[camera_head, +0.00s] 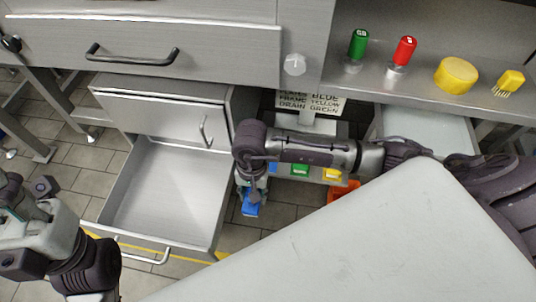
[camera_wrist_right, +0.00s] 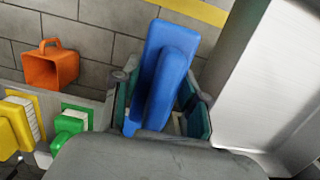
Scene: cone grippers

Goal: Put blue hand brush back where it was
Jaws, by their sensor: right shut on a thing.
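The blue hand brush (camera_head: 250,208) hangs below my right gripper (camera_head: 252,190) in the head view, just right of the open drawer. In the right wrist view the brush (camera_wrist_right: 163,75) stands between the two fingers of my right gripper (camera_wrist_right: 165,112), which is shut on it. Its bristles are mostly hidden there. A green brush (camera_head: 300,169) and a yellow brush (camera_head: 332,174) sit side by side right of it. A small blue patch (camera_head: 272,167) shows left of the green brush. Of my left arm only links show at the lower left; its fingertips are out of view.
The open, empty drawer (camera_head: 165,195) is close left of the brush. An orange bucket (camera_wrist_right: 52,65) stands on the tiled floor. A sign (camera_head: 311,101) names blue, yellow and green.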

